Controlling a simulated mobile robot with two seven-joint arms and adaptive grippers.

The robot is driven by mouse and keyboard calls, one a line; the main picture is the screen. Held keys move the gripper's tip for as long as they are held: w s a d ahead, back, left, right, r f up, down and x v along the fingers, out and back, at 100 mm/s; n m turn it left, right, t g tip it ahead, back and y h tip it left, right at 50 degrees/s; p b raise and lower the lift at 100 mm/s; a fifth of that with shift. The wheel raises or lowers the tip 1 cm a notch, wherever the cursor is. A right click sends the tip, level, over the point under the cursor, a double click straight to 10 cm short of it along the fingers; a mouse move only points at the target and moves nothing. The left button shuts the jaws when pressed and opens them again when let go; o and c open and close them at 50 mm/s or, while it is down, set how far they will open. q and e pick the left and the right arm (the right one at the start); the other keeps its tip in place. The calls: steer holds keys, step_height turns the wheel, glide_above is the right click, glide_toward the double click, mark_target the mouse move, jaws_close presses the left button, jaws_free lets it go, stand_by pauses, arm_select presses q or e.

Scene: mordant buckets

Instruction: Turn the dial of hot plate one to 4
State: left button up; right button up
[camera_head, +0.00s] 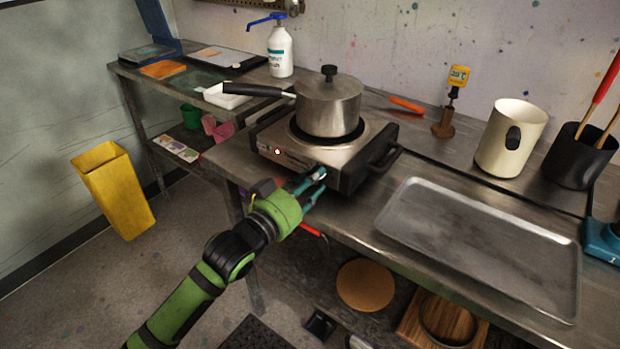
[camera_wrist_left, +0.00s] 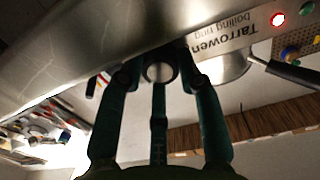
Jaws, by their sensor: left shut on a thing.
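The hot plate (camera_head: 349,164) is a steel box with dark sides on the bench, and a lidded steel saucepan (camera_head: 328,108) stands on its ring. My left gripper (camera_head: 318,176) is at its front panel, shut on the round dial (camera_wrist_left: 158,72). The dial sits between the fingertips in the left wrist view. The dial's number marks cannot be read. The front label (camera_wrist_left: 222,38) reads "Tarrowen boiling ring", upside down, and a red lamp (camera_wrist_left: 278,19) glows beside it. In the head view the fingers hide most of the dial. My right gripper is not in view.
A metal tray (camera_head: 480,288) lies to the right of the hot plate. A cream jug (camera_head: 511,138), a black pot of tools (camera_head: 577,157) and a thermometer on a stand (camera_head: 444,122) are behind. The pan's black handle (camera_head: 250,90) reaches left. A yellow bin (camera_head: 113,190) stands on the floor.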

arm_select(q)
steer(key=o, duration=1.1)
steer(key=shift+r, duration=0.3)
steer(key=shift+o, duration=0.2)
steer(key=shift+f, duration=0.1)
steer(key=shift+a, duration=0.1)
steer(key=v, duration=1.2)
